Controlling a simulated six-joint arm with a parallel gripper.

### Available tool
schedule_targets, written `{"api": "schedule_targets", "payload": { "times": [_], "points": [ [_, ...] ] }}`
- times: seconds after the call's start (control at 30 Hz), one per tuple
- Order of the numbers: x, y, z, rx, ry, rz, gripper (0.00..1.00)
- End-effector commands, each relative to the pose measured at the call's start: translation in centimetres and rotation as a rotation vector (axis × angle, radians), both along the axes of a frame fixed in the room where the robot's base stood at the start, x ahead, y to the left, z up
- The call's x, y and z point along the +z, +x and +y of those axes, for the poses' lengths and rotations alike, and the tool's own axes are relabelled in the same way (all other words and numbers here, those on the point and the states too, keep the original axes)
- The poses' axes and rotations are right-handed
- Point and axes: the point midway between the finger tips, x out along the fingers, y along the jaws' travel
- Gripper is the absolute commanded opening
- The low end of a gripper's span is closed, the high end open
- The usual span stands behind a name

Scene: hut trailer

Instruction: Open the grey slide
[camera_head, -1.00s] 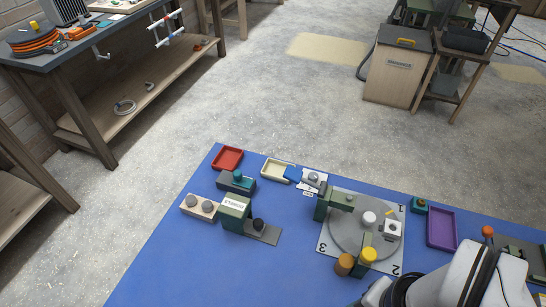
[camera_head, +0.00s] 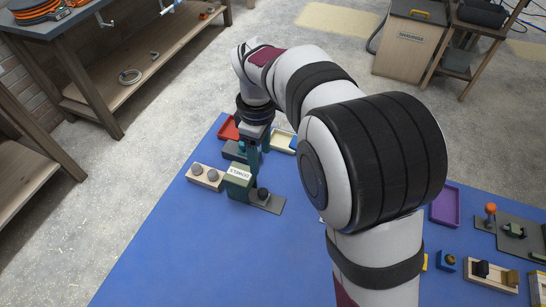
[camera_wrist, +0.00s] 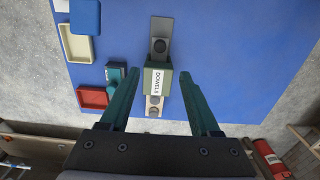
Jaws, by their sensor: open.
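The grey slide (camera_head: 268,203) is a flat grey plate with a black knob (camera_head: 263,193). It sticks out of a green housing (camera_head: 238,182) labelled DOWELS on the blue mat. In the wrist view the slide (camera_wrist: 161,27) lies beyond the fingertips, and the green housing (camera_wrist: 158,82) shows between the fingers. My gripper (camera_head: 253,168) points down near the housing. In the wrist view my gripper (camera_wrist: 158,72) is open, with nothing held between its teal fingers. Its height above the housing is hard to tell.
A wooden block (camera_head: 206,177) with grey knobs sits beside the housing. A red tray (camera_head: 228,130) and a cream tray (camera_wrist: 76,49) are close by. A purple tray (camera_head: 445,206) is at right. My arm hides the turntable area. The blue mat (camera_head: 200,260) is clear in front.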

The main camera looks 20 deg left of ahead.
Motion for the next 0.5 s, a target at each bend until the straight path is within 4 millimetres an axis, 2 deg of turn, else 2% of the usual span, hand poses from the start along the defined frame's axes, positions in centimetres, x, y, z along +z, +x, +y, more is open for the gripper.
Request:
{"api": "schedule_targets", "payload": {
  "times": [0.3, 0.5],
  "points": [
    [-9.2, -0.1, -0.2, -0.004, -0.003, 0.005, 0.63],
    [-13.3, 0.0, -0.1, -0.005, -0.002, 0.003, 0.63]
  ]
}}
